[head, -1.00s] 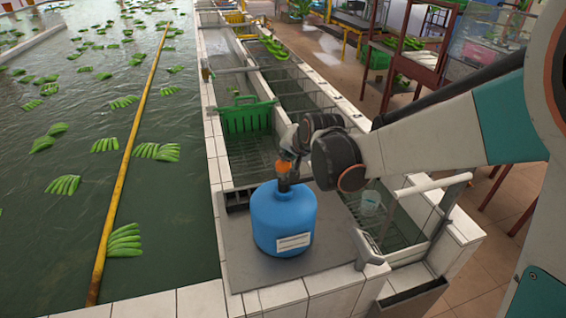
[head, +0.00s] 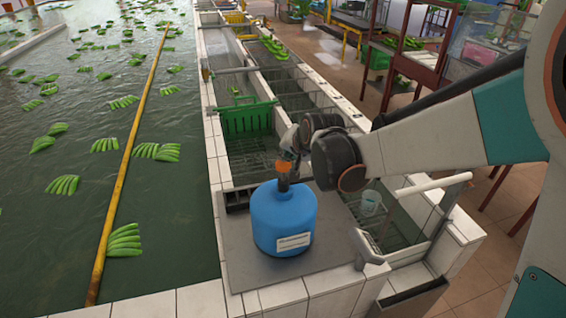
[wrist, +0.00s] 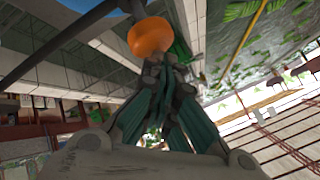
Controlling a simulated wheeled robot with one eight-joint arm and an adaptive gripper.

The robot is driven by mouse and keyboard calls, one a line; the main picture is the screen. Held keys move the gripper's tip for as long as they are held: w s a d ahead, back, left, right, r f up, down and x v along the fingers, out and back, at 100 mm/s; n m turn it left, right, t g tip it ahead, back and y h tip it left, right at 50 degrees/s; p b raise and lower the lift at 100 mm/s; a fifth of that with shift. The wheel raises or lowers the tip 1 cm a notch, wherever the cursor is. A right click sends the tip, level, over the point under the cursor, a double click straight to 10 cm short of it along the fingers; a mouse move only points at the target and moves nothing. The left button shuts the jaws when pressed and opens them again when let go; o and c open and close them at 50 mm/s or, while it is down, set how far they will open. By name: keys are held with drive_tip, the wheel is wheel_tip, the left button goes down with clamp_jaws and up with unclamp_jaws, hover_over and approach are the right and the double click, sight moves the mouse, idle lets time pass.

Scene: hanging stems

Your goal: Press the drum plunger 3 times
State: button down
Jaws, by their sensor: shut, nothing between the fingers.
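The blue drum (head: 283,232) stands upright on a grey plate, with a white label on its front. Its plunger has an orange knob (head: 283,165) on a dark stem above the drum's top. The orange knob also shows large in the wrist view (wrist: 150,36). My gripper (head: 287,154) is right at the knob, coming in from above. In the wrist view my gripper (wrist: 160,66) has its fingers together, with the tips at the knob's near edge. Whether they touch it I cannot tell. Part of the knob is hidden behind the gripper in the head view.
A green crate (head: 247,118) sits in the tiled trough behind the drum. A clear cup (head: 370,203) and a white rail (head: 433,185) are to the right. Water with floating bananas (head: 125,240) lies to the left, beyond the tiled ledge.

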drive_tip(key=shift+f, duration=0.35)
drive_tip(key=shift+f+b, duration=1)
drive_tip(key=shift+b, duration=0.05)
idle(1.0)
drive_tip(key=shift+r, duration=0.1)
drive_tip(key=shift+r+p, duration=0.95)
drive_tip(key=shift+r, duration=0.4)
drive_tip(key=shift+r+p, duration=1.85)
drive_tip(key=shift+r, duration=1.2)
